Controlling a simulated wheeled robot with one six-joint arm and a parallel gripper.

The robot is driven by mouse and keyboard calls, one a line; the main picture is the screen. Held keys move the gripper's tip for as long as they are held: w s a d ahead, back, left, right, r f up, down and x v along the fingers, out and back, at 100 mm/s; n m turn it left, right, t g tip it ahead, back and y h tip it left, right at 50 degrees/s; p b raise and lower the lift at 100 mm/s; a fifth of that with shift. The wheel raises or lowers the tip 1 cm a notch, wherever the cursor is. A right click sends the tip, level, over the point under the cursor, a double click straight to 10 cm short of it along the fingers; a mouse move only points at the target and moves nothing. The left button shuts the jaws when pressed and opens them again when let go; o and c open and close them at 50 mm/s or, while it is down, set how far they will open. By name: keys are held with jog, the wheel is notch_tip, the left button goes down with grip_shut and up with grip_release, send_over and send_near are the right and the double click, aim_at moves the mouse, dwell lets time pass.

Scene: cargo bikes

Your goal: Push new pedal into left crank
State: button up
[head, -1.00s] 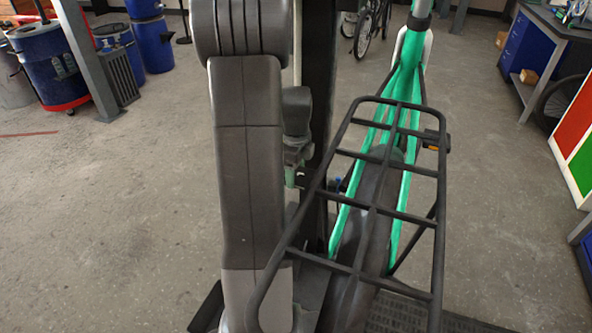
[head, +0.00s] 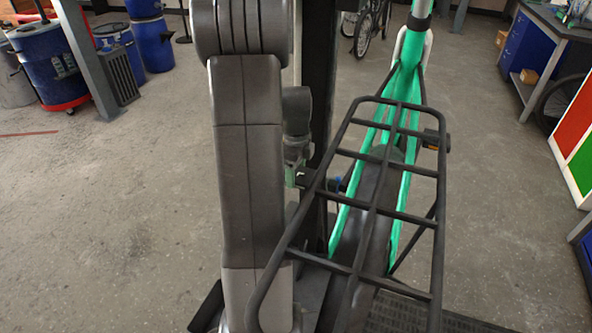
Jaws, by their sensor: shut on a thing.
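The green bike (head: 411,75) stands with its black rear rack (head: 398,213) towards me. My gripper (head: 298,177) is on the left side of the bike, partly hidden behind my own arm. It is shut on a small dark thing, the new pedal (head: 309,180), of which only a little shows between my arm and the rack. The left crank is hidden, so I cannot tell whether the pedal touches it. On the right side of the bike a black pedal with an orange reflector (head: 432,146) shows beside the frame.
A dark upright post (head: 318,60) stands close behind my gripper. The rack bars are close on its right. A workbench (head: 550,25) stands at the far right, and blue barrels (head: 150,45) at the back left. The floor to the left is clear.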

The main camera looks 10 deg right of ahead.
jog(key=shift+s+d, duration=0.6)
jog(key=shift+d, duration=0.3)
jog(key=o, duration=1.2)
jog(key=shift+c, duration=0.2)
